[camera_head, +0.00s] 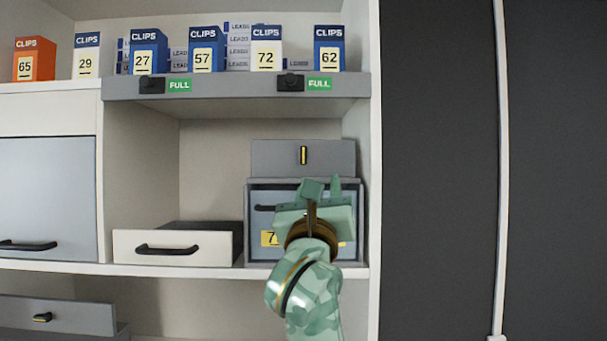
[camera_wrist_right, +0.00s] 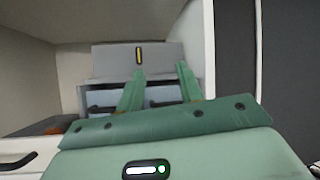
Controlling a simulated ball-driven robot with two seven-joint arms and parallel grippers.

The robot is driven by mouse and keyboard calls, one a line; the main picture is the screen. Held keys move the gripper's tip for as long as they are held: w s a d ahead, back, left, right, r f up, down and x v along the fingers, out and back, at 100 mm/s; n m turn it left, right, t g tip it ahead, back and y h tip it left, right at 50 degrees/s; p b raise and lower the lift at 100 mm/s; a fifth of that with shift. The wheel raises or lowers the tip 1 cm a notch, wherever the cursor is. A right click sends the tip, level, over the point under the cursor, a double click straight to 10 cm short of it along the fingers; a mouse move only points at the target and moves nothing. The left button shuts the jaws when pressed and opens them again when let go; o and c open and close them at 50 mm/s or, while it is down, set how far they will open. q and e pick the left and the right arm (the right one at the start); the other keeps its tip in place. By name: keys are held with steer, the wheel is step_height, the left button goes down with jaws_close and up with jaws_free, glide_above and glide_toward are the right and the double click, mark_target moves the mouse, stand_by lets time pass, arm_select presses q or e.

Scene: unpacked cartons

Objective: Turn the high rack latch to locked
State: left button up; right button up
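The high rack latch (camera_head: 303,155) is a small dark knob with a yellow stripe. It stands upright on a grey panel (camera_head: 270,157) above a grey drawer unit; it also shows in the right wrist view (camera_wrist_right: 138,55). My right gripper (camera_head: 324,188) is in front of the drawer unit, below and slightly right of the latch in the head view. Its fingers are apart and empty in the right wrist view (camera_wrist_right: 161,70), with the latch beyond the left fingertip. I see no contact with the latch. My left gripper is not in view.
A grey drawer (camera_head: 258,222) with a dark handle is partly hidden by my right arm. A white drawer box (camera_head: 190,256) stands left. Another latch (camera_head: 42,317) is on a lower grey panel. Clip boxes (camera_head: 206,48) line the shelf above. A side wall (camera_head: 361,130) is close right.

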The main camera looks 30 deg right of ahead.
steer(key=w+a+r+y, duration=0.1)
steer(key=w+y, duration=0.1)
steer(key=y, duration=0.2)
steer(key=p, duration=0.6)
glide_toward(303, 150)
steer(key=shift+t, duration=0.3)
steer(key=x, duration=0.8)
steer(key=shift+w+d, duration=0.2)
steer(key=shift+d, duration=0.1)
steer(key=shift+w+d, duration=0.25)
steer(key=shift+w, duration=0.15)
steer(key=shift+c, duration=0.3)
jaws_close()
